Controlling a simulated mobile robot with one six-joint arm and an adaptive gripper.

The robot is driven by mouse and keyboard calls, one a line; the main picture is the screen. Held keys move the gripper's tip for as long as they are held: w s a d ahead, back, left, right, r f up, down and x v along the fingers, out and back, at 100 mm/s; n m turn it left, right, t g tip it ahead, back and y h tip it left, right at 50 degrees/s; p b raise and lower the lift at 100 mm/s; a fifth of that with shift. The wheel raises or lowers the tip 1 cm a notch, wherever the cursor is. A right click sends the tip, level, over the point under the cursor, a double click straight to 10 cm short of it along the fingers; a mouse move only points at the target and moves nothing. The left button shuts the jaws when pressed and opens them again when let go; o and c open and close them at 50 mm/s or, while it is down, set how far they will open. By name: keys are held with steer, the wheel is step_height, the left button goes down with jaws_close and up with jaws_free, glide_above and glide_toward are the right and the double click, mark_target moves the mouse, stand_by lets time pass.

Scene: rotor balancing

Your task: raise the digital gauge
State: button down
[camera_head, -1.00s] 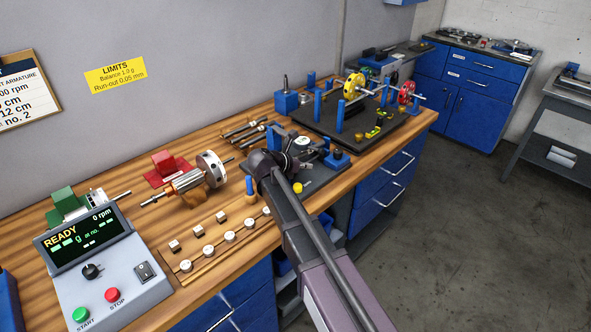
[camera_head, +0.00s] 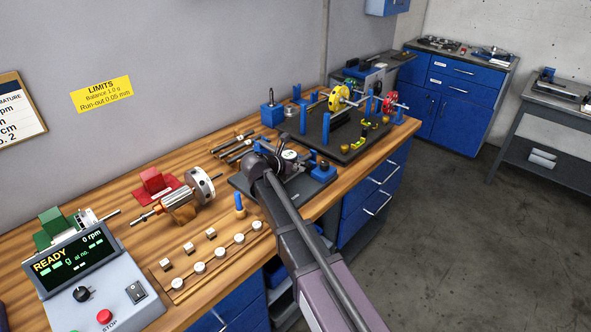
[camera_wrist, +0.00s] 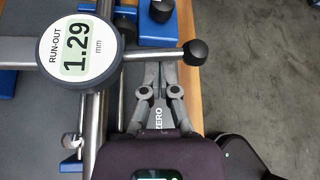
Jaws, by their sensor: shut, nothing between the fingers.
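The digital gauge (camera_wrist: 76,52) is a round white dial reading RUN-OUT 1.29 mm at the upper left of the wrist view, on a metal post. A rod with a black ball knob (camera_wrist: 195,52) runs right from beside the gauge. My gripper (camera_wrist: 155,68) is shut and empty, its fingertips close to this rod; I cannot tell whether they touch it. ZERO is printed beside the fingers. In the head view the gauge (camera_head: 289,155) stands on its dark plate (camera_head: 318,181), just beyond my wrist. My fingers are hidden there by my arm.
The rotor (camera_head: 186,191) on its stand, a row of small weights (camera_head: 221,253) and the control box (camera_head: 104,287) reading READY lie to the left. A balancing rig with a yellow disc (camera_head: 339,98) stands behind. Open floor (camera_head: 440,250) lies right of the bench.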

stand_by(0.3)
steer(key=shift+a, duration=0.3)
steer(key=shift+w+d+r, duration=0.1)
steer(key=shift+d+r, duration=0.15)
steer(key=shift+d, duration=0.3)
steer(key=shift+a+r+p, duration=0.2)
steer(key=shift+r+p, duration=0.05)
steer(key=shift+p, duration=0.15)
